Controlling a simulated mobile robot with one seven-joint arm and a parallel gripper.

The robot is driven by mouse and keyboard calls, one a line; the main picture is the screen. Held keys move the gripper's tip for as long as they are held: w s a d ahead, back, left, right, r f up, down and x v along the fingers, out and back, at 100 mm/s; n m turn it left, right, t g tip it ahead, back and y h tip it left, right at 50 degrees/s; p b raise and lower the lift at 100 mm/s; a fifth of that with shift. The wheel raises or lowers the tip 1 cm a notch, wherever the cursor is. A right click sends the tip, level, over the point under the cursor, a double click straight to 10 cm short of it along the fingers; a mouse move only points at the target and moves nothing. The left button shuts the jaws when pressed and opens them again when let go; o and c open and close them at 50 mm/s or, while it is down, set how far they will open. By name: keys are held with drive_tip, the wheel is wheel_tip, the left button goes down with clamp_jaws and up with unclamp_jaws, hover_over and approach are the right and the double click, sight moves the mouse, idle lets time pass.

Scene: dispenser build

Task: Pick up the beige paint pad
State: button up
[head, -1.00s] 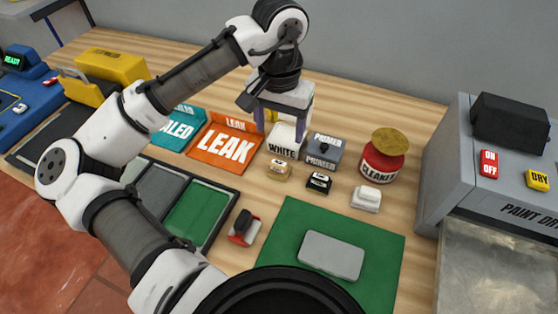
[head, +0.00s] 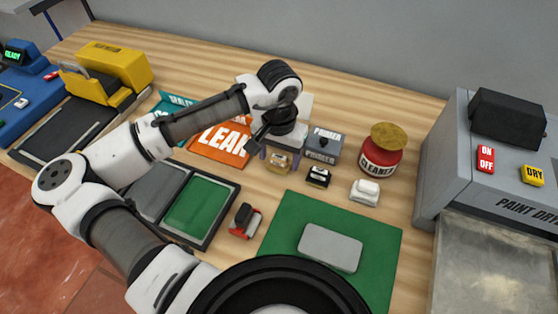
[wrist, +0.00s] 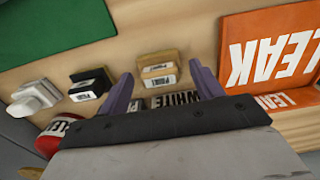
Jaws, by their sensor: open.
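The beige paint pad (head: 278,163) stands on the wooden table in the head view, at the left end of a row of pads. It also shows in the wrist view (wrist: 158,70), in the gap between my two fingers. My gripper (wrist: 161,73) is open and empty, with one purple finger to each side of the pad in that view. In the head view my gripper (head: 281,157) is low over the table, just behind the pad. I cannot tell whether the fingertips touch anything. The container labelled WHITE (wrist: 180,98) is partly hidden by my gripper.
A black pad (head: 318,177) and a white pad (head: 365,192) stand to the right. The PRIMER box (head: 323,148) and red CLEANER can (head: 381,158) stand behind. A green mat (head: 285,220) with a grey plate (head: 330,248) is in front.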

sight(279, 157)
drive_tip(key=c, duration=1)
drive_tip(key=shift+r, duration=0.1)
wheel_tip(279, 157, up, 20)
drive_tip(key=shift+f+b, duration=0.1)
drive_tip(key=shift+b, duration=0.25)
